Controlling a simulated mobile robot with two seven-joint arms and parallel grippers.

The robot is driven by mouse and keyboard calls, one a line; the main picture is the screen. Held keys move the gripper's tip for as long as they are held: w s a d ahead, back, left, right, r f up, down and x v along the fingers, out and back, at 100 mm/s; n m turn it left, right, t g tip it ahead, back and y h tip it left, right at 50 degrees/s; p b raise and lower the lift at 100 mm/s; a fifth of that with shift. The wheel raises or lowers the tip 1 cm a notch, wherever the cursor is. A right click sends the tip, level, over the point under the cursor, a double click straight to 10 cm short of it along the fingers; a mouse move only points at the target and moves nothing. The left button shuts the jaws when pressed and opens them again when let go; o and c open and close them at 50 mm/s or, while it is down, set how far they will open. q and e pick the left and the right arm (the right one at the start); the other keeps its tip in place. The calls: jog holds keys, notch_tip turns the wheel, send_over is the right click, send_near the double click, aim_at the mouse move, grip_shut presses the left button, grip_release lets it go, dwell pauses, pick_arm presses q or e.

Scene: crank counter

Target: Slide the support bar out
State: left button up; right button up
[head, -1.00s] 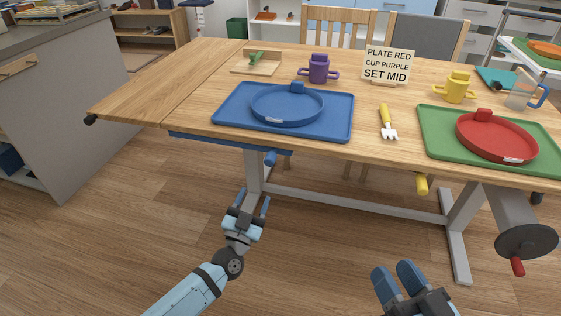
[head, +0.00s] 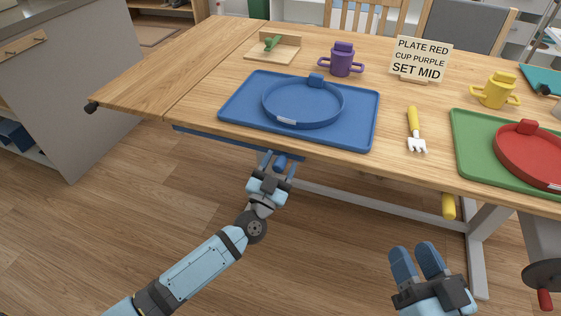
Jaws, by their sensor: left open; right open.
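A blue bar (head: 225,143) runs under the table's front edge below the blue tray. A blue knob (head: 280,162) sticks out at its right end. I take these to be the support bar and its handle. My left gripper (head: 278,167) is open just below the table edge, its fingertips on either side of the knob in the picture. I cannot tell whether they touch it. My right gripper (head: 417,262) is open and empty, low in front of the table, apart from everything.
A yellow handle (head: 448,206) and a crank with a red grip (head: 545,299) sit under the table front at right. On top are a blue tray (head: 232,110), a green tray (head: 472,160), mugs, a fork and a sign (head: 420,58). Floor space in front is clear.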

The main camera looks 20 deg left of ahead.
pick_arm(q)
grip_shut()
jog(key=a+p, duration=0.3)
jog(key=a, duration=1.6)
jog(key=shift+w, duration=0.3)
pick_arm(e)
jog(key=shift+s+d+r+t+h, duration=0.15)
jog(key=shift+d+r+t, duration=0.1)
jog(key=shift+r, duration=0.4)
jog(key=shift+d+r+t+h, duration=0.15)
jog(key=shift+r+t, duration=0.1)
jog(key=shift+r, duration=0.4)
pick_arm(q)
grip_release()
jog(key=shift+p, duration=0.3)
